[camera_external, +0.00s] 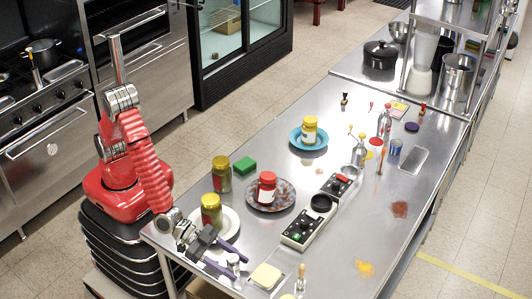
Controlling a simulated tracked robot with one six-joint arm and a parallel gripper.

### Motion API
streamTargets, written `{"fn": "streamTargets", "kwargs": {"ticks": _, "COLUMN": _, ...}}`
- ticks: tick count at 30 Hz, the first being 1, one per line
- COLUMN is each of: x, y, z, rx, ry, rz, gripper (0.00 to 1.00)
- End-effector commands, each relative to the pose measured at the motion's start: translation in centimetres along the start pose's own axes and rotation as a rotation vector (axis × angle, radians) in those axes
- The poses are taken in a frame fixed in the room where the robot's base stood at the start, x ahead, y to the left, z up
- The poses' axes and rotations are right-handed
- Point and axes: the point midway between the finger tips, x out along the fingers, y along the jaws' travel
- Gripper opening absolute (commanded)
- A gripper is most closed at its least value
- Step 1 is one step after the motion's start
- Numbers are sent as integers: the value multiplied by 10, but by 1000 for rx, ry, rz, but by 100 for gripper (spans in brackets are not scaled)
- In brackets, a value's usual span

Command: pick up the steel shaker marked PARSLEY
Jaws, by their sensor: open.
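A small steel shaker (233,263) stands near the front left end of the steel table. Its marking is too small to read, so I cannot tell whether it says PARSLEY. My gripper (239,268) is low over the table, open, with its purple fingers on either side of this shaker. I cannot tell whether they touch it. Other steel containers stand farther back, one in the middle right (359,156) and a taller one behind it (384,122). No lettering on them is readable.
Beside my gripper are a white plate (232,218) with a yellow-lidded jar (211,209), and a yellow block (266,276). A second jar (221,176), a patterned plate (284,199) and a control box (302,230) stand farther back. The table's right front is mostly clear, with food smears.

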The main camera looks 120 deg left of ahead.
Motion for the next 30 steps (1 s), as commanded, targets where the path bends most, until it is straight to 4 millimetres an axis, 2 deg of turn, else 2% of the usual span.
{"fn": "streamTargets", "kwargs": {"ticks": 3, "x": 0, "y": 0, "z": 0, "rx": 0, "ry": 0, "rz": 0, "gripper": 52}}
{"fn": "streamTargets", "kwargs": {"ticks": 22, "x": 0, "y": 0, "z": 0, "rx": 0, "ry": 0, "rz": 0, "gripper": 8}}
{"fn": "streamTargets", "kwargs": {"ticks": 30, "x": 0, "y": 0, "z": -1, "rx": 0, "ry": 1, "rz": 0, "gripper": 6}}
